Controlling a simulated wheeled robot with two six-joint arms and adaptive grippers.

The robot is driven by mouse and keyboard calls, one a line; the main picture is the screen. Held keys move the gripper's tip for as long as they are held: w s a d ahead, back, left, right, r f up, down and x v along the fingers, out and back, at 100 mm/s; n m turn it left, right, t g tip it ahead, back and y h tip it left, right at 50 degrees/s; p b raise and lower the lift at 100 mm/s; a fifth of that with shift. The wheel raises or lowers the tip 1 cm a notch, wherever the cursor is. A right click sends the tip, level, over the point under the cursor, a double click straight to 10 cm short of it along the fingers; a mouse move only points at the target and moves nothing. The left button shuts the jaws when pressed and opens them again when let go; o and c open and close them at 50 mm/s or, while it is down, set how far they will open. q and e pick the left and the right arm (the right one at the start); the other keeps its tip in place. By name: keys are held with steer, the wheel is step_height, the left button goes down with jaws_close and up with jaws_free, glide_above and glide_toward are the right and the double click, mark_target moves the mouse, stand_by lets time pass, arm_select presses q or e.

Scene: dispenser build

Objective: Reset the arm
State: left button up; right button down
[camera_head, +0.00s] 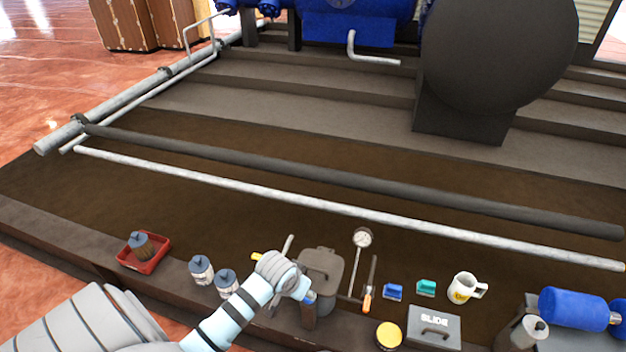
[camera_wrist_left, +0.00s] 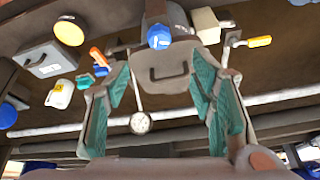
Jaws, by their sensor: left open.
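My left gripper (camera_head: 284,275) is over the workbench ledge at the front, and its wrist hides most of its fingers in the head view. In the left wrist view its two teal-padded fingers (camera_wrist_left: 163,78) are spread apart with nothing between the pads. Beyond them is a brown-grey lidded bin (camera_head: 321,262) with a handle, also in the left wrist view (camera_wrist_left: 168,72). My right gripper is not in view.
A red tray (camera_head: 157,256) holding a brown jar and two pale jars (camera_head: 201,270) are to the left. To the right are a dial gauge (camera_head: 362,238), orange-handled tool (camera_head: 367,301), mug (camera_head: 463,288), yellow-topped tin (camera_head: 389,335) and grey SLIDE box (camera_head: 434,325). Long pipes cross behind.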

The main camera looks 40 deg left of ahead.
arm_select(q)
steer(key=s+a+f+m+p, duration=0.1)
steer(key=s+f, duration=0.3)
steer(key=f, duration=0.3)
steer(key=s+a+f+p, duration=0.15)
steer(key=s+f, duration=0.25)
steer(key=f, duration=0.4)
steer(key=s+d+f+g+p, duration=0.1)
steer(key=s+d+f, duration=0.1)
steer(key=s, duration=0.6)
steer(key=s+d+f+g+p, duration=0.1)
steer(key=s+d+f, duration=0.1)
steer(key=s, duration=0.6)
steer(key=s+d+f+g+p, duration=0.1)
steer(key=s+d+f, duration=0.1)
steer(key=s, duration=0.6)
steer(key=shift+s+d, duration=0.3)
steer(key=shift+d, duration=0.1)
